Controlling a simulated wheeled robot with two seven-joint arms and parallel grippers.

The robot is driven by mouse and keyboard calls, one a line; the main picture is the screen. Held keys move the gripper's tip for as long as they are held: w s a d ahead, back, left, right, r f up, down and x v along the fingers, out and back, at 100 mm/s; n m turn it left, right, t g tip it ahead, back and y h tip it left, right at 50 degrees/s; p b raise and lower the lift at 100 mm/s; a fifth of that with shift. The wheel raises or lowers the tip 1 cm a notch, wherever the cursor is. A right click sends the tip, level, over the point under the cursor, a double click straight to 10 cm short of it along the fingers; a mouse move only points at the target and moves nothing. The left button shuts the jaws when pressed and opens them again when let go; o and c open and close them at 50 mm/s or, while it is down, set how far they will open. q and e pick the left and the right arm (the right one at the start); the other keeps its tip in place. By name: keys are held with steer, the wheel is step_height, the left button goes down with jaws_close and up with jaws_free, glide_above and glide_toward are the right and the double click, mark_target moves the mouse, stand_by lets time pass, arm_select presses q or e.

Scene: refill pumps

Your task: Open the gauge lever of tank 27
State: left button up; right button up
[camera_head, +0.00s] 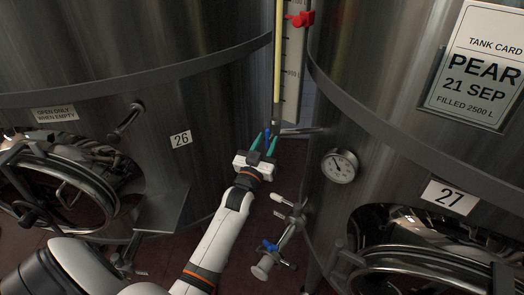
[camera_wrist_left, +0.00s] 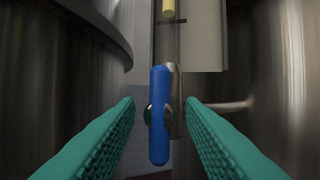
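The blue gauge lever (camera_head: 267,134) is at the foot of the sight tube (camera_head: 278,60) in the gap beside tank 27 (camera_head: 330,115). In the left wrist view the lever (camera_wrist_left: 160,120) stands upright, in line with the tube, in front of a round valve body. My left gripper (camera_head: 264,144) is open, its green fingers pointing at the lever. The fingers show on either side of the lever in the left wrist view, with clear gaps. I cannot tell how far the lever reaches between the fingertips. My right gripper is not in view.
Tank 26 (camera_head: 150,120) stands close on the left. A dial gauge (camera_head: 339,166) and a number plate 27 (camera_head: 449,198) are on the right tank. A valve with a blue handle (camera_head: 270,246) stands low between the tanks. A scale board (camera_head: 293,60) with a red marker (camera_head: 301,19) backs the tube.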

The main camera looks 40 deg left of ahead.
arm_select(q)
steer(key=b+v, duration=0.3)
steer(key=v, duration=0.8)
steer(key=shift+s, duration=0.35)
steer(key=shift+d+f, duration=0.1)
steer(key=shift+f, duration=0.1)
